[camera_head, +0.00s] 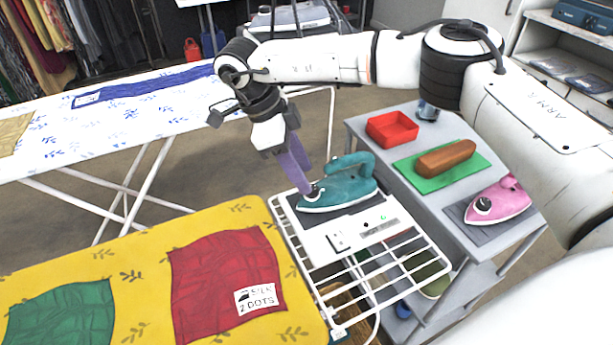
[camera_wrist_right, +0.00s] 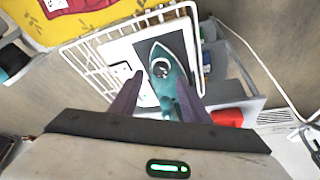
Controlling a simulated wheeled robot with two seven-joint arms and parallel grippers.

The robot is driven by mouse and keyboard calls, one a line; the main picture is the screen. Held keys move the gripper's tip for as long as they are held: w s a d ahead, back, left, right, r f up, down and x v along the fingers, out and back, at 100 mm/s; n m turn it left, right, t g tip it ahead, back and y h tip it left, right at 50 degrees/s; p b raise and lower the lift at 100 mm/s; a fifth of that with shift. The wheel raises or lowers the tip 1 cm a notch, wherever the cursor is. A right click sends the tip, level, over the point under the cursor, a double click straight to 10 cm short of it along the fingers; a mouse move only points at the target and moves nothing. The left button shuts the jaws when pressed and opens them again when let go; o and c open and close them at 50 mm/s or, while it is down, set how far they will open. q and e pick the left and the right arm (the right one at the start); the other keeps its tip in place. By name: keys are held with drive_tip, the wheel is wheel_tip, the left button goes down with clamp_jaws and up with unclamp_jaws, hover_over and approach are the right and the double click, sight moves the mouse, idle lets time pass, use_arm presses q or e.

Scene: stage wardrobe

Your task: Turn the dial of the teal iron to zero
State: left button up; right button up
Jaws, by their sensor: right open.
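The teal iron (camera_head: 341,187) rests on a dark pad on the white plate at the end of the yellow ironing board. Its round dial (camera_wrist_right: 161,69) shows near the iron's front in the right wrist view, with its mark too small to read. My right gripper (camera_head: 308,188) reaches down from above to the iron's front end, by the dial. In the right wrist view its two purple fingers (camera_wrist_right: 155,97) stand apart on either side of the teal iron (camera_wrist_right: 176,90). I cannot tell whether they touch it. My left gripper is not in view.
A wire rack (camera_head: 392,277) surrounds the plate. A grey cart (camera_head: 455,233) on the right holds a red tray (camera_head: 392,129), a brown roll on a green mat (camera_head: 423,181) and a pink iron (camera_head: 497,203). Red cloth (camera_head: 222,275) with a label lies on the yellow board (camera_head: 130,262).

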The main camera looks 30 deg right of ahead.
drive_tip(key=x, duration=0.3)
drive_tip(key=shift+f, duration=0.2)
drive_tip(key=c, duration=1.1)
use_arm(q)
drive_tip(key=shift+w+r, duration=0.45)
use_arm(e)
drive_tip(key=shift+o, duration=0.2)
